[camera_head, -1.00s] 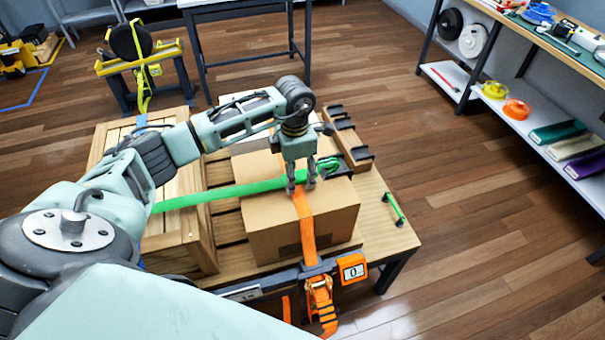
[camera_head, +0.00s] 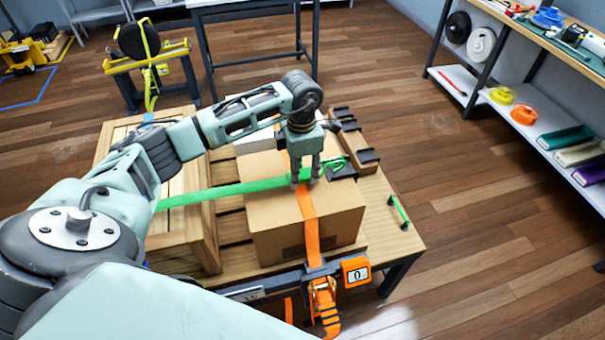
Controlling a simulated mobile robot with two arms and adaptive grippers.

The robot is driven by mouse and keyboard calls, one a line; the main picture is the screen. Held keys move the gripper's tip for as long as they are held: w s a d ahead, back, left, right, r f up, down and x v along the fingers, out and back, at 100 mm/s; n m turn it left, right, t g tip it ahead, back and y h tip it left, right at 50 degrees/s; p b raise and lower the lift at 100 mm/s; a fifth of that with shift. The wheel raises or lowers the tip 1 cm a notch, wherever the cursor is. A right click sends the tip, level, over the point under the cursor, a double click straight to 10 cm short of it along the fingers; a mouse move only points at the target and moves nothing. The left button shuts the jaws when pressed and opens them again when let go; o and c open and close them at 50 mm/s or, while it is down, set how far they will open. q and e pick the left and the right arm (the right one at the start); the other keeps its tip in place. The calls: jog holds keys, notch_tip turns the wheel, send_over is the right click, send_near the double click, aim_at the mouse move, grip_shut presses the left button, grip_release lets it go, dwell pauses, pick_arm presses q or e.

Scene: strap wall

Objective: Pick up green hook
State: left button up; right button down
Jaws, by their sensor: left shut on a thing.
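A green strap (camera_head: 225,191) runs from the wooden crate across the top of the cardboard box (camera_head: 275,217). Its green hook end (camera_head: 334,164) lies at the box's back right, beside my fingers. My left gripper (camera_head: 306,181) points down over the box, shut on the green hook; the fingers partly hide the exact contact. An orange strap (camera_head: 309,220) comes out beneath the fingers and runs down the box's front. My right gripper is not in view.
The wooden crate (camera_head: 192,240) stands left of the box on the table. An orange ratchet (camera_head: 325,305) and a display (camera_head: 356,271) are at the front edge. A dark-bracketed wooden rack (camera_head: 350,137) is behind. A short green rod (camera_head: 398,208) lies at right.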

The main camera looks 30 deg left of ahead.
pick_arm(q)
notch_tip(320, 180, up, 3)
jog(key=shift+w+f+b, duration=0.1)
jog(key=shift+w+b, duration=0.05)
jog(key=shift+b, duration=0.6)
jog(key=d+r+b, duration=0.3)
jog(key=d+r, duration=0.4)
jog(key=d, duration=0.4)
jog(key=shift+w+d, duration=0.35)
jog(key=shift+w, duration=0.1)
